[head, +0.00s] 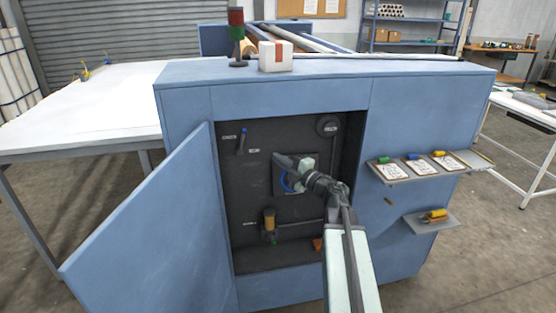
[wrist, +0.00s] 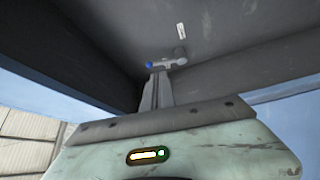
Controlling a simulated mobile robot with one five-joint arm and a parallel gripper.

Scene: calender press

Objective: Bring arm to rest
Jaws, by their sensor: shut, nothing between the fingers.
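My gripper (head: 282,160) is inside the open cabinet of the blue press (head: 180,95), in front of its dark back panel. My arm reaches in from the lower right. In the wrist view the narrow fingers (wrist: 155,90) are together, with nothing visible between them. Beyond their tips is a grey lever with a blue end (wrist: 149,65). I cannot tell whether the fingers touch it. In the head view a blue-tipped lever (head: 243,140) stands on the panel, left of my gripper. Part of the panel behind my wrist is hidden.
The open cabinet door (head: 150,235) juts out at the left. A shelf with several tagged locks (head: 372,170) and a smaller shelf (head: 415,225) stick out at the right. A white box (head: 276,57) stands on top.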

